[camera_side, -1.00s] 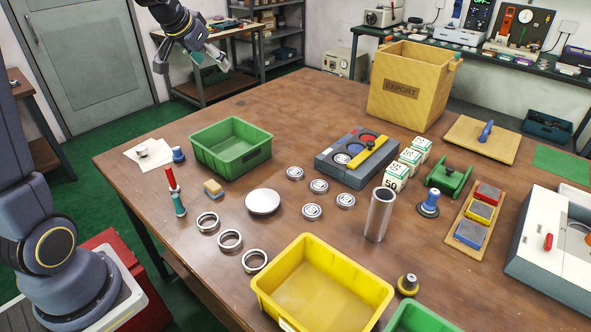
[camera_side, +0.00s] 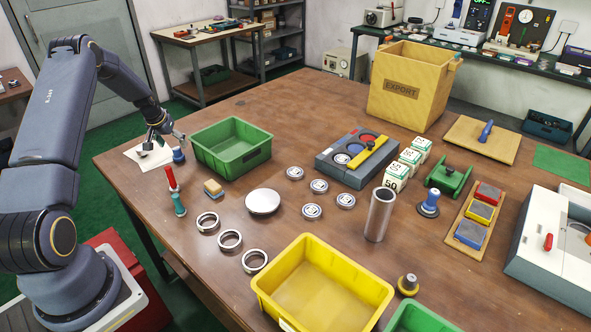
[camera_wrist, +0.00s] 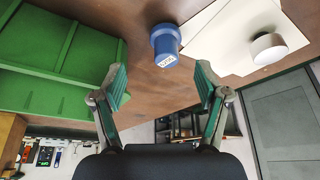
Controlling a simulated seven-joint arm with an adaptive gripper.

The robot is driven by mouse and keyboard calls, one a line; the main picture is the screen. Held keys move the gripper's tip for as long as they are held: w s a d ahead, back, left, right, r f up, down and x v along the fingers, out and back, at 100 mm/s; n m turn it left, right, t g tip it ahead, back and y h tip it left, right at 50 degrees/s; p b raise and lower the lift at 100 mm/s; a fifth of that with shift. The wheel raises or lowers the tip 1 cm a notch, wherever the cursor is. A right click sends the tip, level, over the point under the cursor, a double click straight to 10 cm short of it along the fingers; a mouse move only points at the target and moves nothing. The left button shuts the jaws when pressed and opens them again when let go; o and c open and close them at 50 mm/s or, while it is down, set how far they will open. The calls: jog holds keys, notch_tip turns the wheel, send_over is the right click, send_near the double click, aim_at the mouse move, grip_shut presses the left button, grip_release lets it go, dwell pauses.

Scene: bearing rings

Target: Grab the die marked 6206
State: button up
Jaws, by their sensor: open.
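A short blue die (camera_side: 178,155) stands at the table's left edge, beside the white paper. It shows in the wrist view (camera_wrist: 165,45) with a small white label on its side, too small to read for certain. My gripper (camera_wrist: 161,84) is open and empty, its two green-padded fingers spread apart. In the wrist view the blue die lies beyond the fingertips, about midway between them. In the side view my gripper (camera_side: 161,137) is above the paper, close to the blue die.
White paper (camera_side: 135,158) carries a pale round piece (camera_wrist: 268,48). A green bin (camera_side: 232,170) stands right of the blue die. Metal rings (camera_side: 230,240) lie in front.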

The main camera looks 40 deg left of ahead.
aim_at(175, 149)
jog(key=x, duration=0.7)
jog(key=shift+s+a, duration=0.2)
jog(key=shift+a, duration=0.15)
jog(key=shift+r, duration=0.1)
jog(key=c, duration=1.3)
